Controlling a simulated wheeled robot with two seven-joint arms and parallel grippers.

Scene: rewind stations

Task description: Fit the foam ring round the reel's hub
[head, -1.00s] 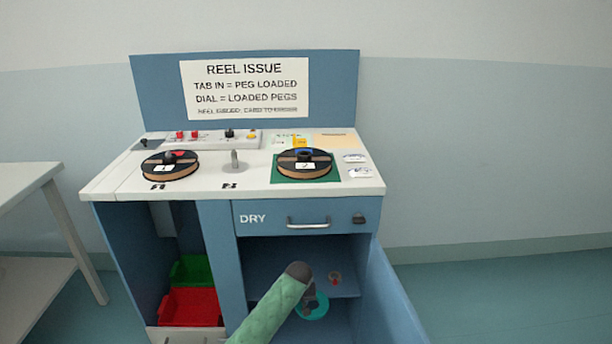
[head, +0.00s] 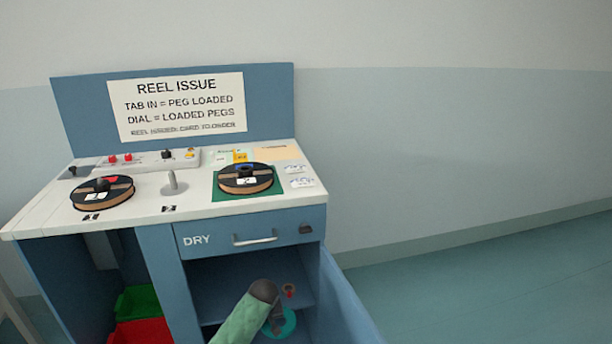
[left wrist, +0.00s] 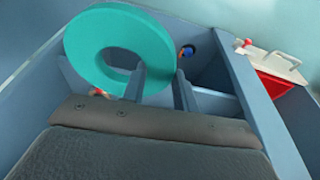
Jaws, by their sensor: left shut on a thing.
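My left gripper (head: 276,322) is low in front of the open cupboard bay, shut on the teal foam ring (head: 290,325). In the left wrist view, the ring (left wrist: 92,28) stands tilted at the fingers (left wrist: 160,75), with its hole facing the camera. One reel (head: 100,198), black with a tan rim, lies at the left of the worktop. Another reel (head: 246,185) lies on a green mat (head: 222,194) at the right. Both are well above and apart from the ring. My right gripper is out of view.
A bare grey peg (head: 173,184) stands between the reels. The DRY drawer (head: 215,240) is shut above the bay. An open blue door (head: 345,300) borders the bay at right. A small red item (head: 290,291) is inside. Green (head: 138,303) and red (head: 140,334) bins stand left.

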